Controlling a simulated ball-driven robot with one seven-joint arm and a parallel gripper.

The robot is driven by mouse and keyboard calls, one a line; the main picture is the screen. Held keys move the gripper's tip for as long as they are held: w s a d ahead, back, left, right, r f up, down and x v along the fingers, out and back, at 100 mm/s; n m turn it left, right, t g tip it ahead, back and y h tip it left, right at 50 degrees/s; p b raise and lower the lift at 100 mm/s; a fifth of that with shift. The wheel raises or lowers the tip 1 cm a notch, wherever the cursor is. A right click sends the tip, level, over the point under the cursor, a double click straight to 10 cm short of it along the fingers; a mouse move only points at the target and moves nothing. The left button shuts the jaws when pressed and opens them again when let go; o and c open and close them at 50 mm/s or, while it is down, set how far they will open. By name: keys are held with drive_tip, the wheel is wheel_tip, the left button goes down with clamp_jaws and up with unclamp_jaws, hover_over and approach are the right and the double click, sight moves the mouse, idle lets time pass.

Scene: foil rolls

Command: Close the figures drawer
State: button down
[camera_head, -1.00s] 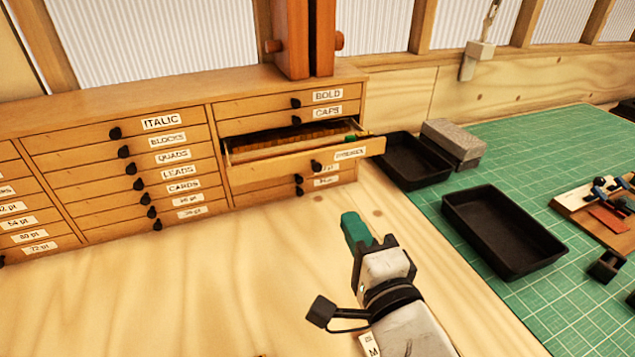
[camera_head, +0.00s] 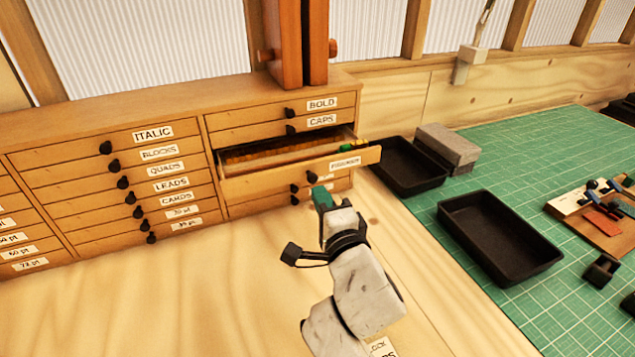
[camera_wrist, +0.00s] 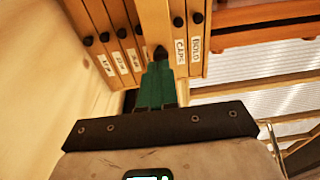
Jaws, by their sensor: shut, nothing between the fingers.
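The figures drawer (camera_head: 270,182) is pulled out of the right column of the wooden cabinet in the head view, with its contents showing inside. Its front bears a white label and a dark knob (camera_head: 312,177). My gripper (camera_head: 322,196), with green fingers, is shut and empty just in front of the drawer front, close to the knob. In the wrist view the green fingertips (camera_wrist: 158,68) point at a dark knob (camera_wrist: 161,52) on the drawer front. I cannot tell whether they touch it.
The cabinet's other drawers, such as the caps drawer (camera_head: 255,129) above, look shut.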

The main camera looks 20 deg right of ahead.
drive_tip(key=shift+w+d+r+p, duration=0.1)
drive_tip(key=shift+w+p, duration=0.2)
drive_tip(key=shift+w, duration=1.05)
